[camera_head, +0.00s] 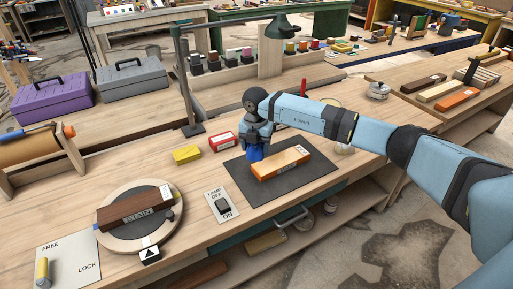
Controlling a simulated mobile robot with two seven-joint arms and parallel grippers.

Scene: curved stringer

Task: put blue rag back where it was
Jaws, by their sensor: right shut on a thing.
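The blue rag (254,154) is a small dark blue bundle at the tip of my right gripper (258,142). The right gripper points down and is shut on the rag. The rag is just left of an orange-sided wooden block (282,163), over the dark mat (300,188). I cannot tell whether the rag touches the block or the mat. My left gripper is not in view.
A yellow block (186,154) and a red-and-white box (222,142) are left of the mat. A lamp switch plate (222,205) and a round turntable with a dark STAIN block (143,211) are further left. A green lamp post (184,85) stands behind.

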